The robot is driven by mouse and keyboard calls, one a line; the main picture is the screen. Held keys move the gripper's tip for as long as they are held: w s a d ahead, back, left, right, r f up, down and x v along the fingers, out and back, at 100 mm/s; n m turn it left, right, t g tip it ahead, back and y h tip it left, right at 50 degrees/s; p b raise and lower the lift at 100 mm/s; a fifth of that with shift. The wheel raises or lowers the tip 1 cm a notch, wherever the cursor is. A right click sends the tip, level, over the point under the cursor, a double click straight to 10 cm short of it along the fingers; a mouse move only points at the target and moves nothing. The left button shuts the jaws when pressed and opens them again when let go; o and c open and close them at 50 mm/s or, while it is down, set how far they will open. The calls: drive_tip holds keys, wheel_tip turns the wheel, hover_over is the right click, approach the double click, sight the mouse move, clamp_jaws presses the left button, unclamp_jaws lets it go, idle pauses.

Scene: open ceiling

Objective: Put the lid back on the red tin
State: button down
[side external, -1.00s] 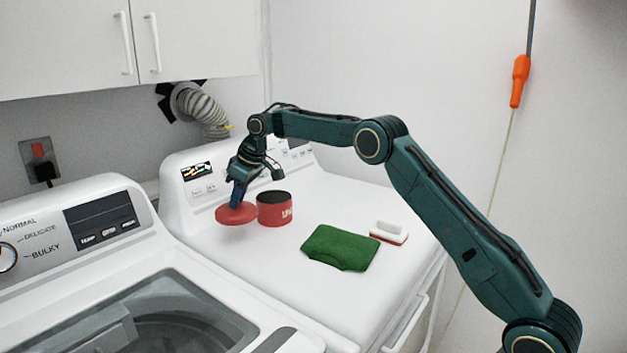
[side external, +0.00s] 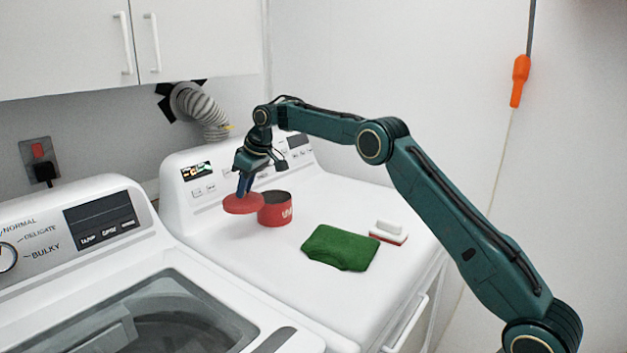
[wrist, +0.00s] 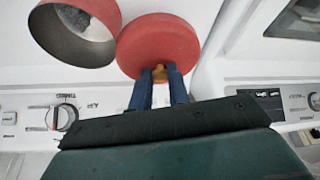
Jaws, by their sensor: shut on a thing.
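The red tin (side external: 277,212) stands upright and open on the white dryer top, its dark inside showing. It also shows in the wrist view (wrist: 98,12), at the upper left. The round red lid (side external: 240,206) is held flat in the air just left of the tin, about rim height, partly overlapping it in the side view. In the wrist view the lid (wrist: 158,42) lies right beside the tin, not over it. My gripper (side external: 244,188) is shut on the lid's small yellowish knob (wrist: 159,74), with blue fingers either side.
A green cloth (side external: 340,248) and a red-and-white brush (side external: 388,233) lie on the dryer top (side external: 290,290) to the right of the tin. The dryer's control panel (side external: 205,185) rises behind. A washer (side external: 120,290) stands at left.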

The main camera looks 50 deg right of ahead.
drive_tip(key=d+r+m+h, duration=0.2)
drive_tip(key=d+r+m, duration=0.2)
drive_tip(key=d, duration=0.6)
drive_tip(key=shift+s+d+r+m, duration=0.15)
drive_tip(key=shift+s+d+m, duration=0.2)
drive_tip(key=shift+m, duration=0.15)
wheel_tip(320, 180, down, 6)
drive_tip(key=shift+f, duration=0.2)
drive_tip(key=shift+a+f, duration=0.1)
drive_tip(key=shift+f, duration=0.05)
idle(2.3)
drive_tip(key=c, duration=1.3)
unclamp_jaws()
drive_tip(key=shift+o, duration=0.7)
